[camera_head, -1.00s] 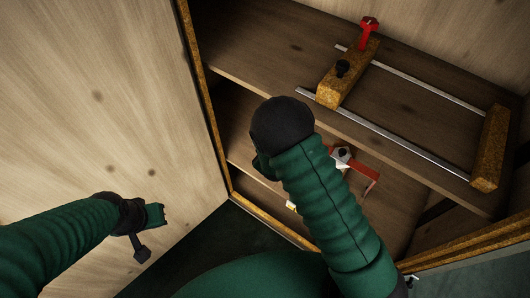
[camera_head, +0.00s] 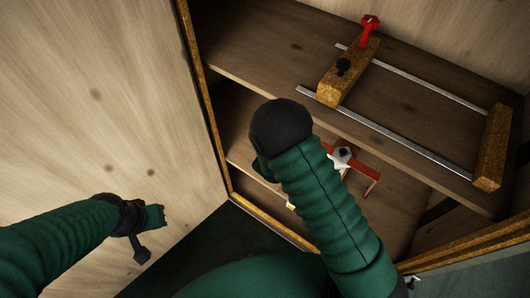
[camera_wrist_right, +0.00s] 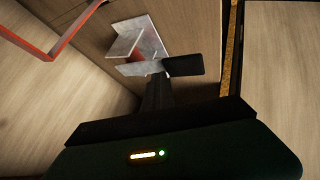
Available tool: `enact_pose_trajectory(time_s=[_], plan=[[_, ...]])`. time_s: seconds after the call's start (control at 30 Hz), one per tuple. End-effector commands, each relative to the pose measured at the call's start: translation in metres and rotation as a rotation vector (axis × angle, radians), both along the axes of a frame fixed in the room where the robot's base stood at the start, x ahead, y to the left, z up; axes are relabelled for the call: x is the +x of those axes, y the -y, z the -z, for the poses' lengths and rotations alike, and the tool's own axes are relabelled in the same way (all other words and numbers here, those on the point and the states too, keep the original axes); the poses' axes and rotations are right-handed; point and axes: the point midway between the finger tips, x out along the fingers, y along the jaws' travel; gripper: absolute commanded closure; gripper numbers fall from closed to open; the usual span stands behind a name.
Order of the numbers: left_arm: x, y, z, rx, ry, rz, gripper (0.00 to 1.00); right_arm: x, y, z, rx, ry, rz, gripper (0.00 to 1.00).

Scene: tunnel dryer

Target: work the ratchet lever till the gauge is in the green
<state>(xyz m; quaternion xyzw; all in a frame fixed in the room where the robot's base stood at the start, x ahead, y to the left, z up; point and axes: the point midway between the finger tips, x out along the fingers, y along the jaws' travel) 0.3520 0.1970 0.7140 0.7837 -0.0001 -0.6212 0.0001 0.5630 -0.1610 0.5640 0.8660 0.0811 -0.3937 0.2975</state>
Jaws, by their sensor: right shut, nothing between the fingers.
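A red bar with a bent end (camera_head: 366,176) and a pale metal bracket (camera_head: 343,160) show on the lower shelf, partly behind my right arm. In the right wrist view, the metal bracket (camera_wrist_right: 146,40) has a dark paddle-like piece (camera_wrist_right: 184,66) beside it, and a red bar (camera_wrist_right: 62,38) crosses the upper left. My right gripper (camera_wrist_right: 157,80) is shut and empty, close to the bracket; I cannot tell whether it touches. Its fingers are hidden in the head view. My left gripper (camera_head: 160,215) is by the pale left panel, its jaws unclear. No gauge face can be made out.
A pale panel (camera_head: 95,120) closes the left side. Dark floor lies below.

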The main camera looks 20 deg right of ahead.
Motion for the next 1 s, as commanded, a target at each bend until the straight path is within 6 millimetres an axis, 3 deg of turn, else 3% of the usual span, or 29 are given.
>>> enact_pose_trajectory(time_s=[1.0], plan=[[0.0,0.0,0.009,0.0,0.0,0.0,1.0,-0.004,-0.003,0.016,0.0,-0.011,-0.004,1.0]])
